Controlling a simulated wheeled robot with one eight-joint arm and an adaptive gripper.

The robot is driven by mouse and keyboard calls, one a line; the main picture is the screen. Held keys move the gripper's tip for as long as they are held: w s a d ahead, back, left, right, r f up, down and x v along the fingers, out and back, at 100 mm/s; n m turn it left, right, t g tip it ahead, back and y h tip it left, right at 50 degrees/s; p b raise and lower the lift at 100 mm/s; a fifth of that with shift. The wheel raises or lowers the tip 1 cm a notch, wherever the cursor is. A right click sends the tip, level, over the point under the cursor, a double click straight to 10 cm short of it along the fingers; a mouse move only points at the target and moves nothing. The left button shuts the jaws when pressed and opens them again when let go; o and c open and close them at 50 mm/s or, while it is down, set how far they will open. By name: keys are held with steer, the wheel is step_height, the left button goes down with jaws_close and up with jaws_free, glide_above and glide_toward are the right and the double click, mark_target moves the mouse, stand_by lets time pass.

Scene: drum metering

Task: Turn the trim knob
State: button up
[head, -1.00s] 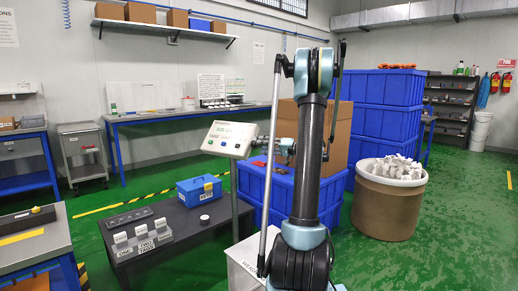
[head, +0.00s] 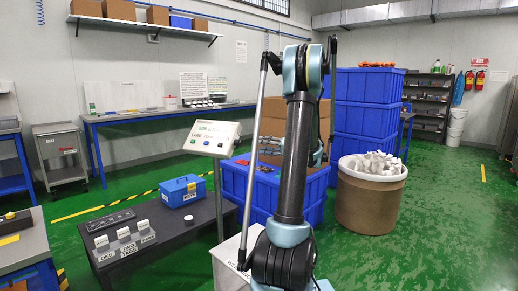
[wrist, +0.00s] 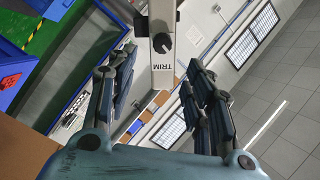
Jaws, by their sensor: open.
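The trim knob (wrist: 161,43) is a dark round knob with a notch, on a pale panel above the printed word TRIM in the wrist view. My gripper (wrist: 160,78) is open and empty, one finger to each side of the knob's line. The knob appears beyond the fingers, apart from them. In the head view the indicator box (head: 212,138), with a display and coloured buttons, stands on a post. I cannot make out the knob there. My gripper, partly hidden behind my arm, shows at the right of it (head: 317,153), clear of the box.
Blue crates (head: 262,186) stand behind my arm, with a cardboard box on them. A brown drum (head: 368,203) heaped with pale pieces is at the right. A dark bench (head: 160,237) with weights and a blue toolbox (head: 183,191) is at the left. Green floor is open at the right.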

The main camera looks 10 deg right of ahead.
mark_target(240, 144)
steer(key=s+d+n, duration=0.1)
steer(key=s+d, duration=0.2)
steer(key=d, duration=0.1)
steer(key=shift+t, duration=0.3)
steer(key=x, duration=1.7)
steer(key=shift+a+f, duration=0.2)
steer(key=shift+a, duration=0.1)
steer(key=c, duration=1)
